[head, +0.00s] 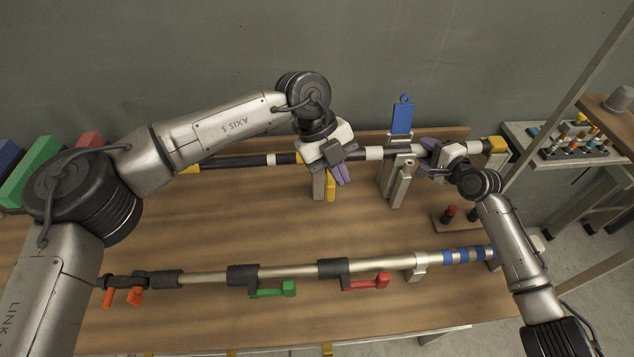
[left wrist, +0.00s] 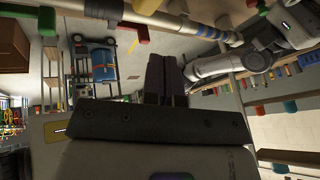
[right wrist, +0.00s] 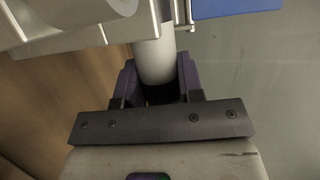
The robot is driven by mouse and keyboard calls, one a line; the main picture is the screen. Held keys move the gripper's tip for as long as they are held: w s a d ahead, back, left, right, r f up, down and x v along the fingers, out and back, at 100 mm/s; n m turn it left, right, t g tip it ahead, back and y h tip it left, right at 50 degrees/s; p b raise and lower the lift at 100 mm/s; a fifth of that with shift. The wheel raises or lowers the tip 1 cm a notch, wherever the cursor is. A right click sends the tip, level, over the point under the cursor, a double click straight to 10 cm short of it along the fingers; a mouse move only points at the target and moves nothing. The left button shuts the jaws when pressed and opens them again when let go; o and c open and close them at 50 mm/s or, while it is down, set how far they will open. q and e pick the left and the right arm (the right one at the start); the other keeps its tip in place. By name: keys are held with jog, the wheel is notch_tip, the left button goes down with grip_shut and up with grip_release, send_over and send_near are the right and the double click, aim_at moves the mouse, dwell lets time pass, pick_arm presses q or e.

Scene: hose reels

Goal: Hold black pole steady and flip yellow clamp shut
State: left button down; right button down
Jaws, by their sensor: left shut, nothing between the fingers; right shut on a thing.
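The black pole (head: 240,161) with white bands and yellow ends lies along the back of the wooden table, held in upright supports. My right gripper (head: 432,147) is shut around the pole near its right end. In the right wrist view its purple fingers (right wrist: 158,82) flank a pale section of the pole (right wrist: 154,55). The yellow clamp (head: 331,188) hangs below the pole near its middle, partly hidden by my left gripper (head: 342,176). That gripper's purple fingers are together and empty, just beside the clamp; I cannot tell whether they touch it. They also show closed in the left wrist view (left wrist: 164,78).
A silver pole (head: 300,270) with green (head: 273,289) and red (head: 367,282) clamps lies along the front. A blue tag (head: 402,117) stands behind the black pole. A small peg block (head: 455,220) is at right. Bare table (head: 230,215) lies between the poles.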

pick_arm(q)
jog(key=a+f+n+t+h, duration=0.2)
jog(key=a+n+h, duration=0.4)
jog(key=a, duration=0.3)
jog(key=w+a+f+n+t+h, duration=0.1)
jog(key=a+f+n+t+h, duration=0.1)
jog(key=a+f+n+h, duration=0.2)
jog(key=a+n+h, duration=0.3)
jog(key=a, duration=0.3)
jog(key=shift+w+f+n, duration=0.25)
jog(key=shift+f+n, duration=0.15)
jog(key=shift+d, duration=0.2)
jog(key=d, duration=1.3)
jog(key=shift+w+d, duration=0.3)
jog(key=shift+d, duration=0.1)
pick_arm(e)
jog(key=shift+f, duration=0.1)
pick_arm(q)
jog(key=shift+d, duration=0.1)
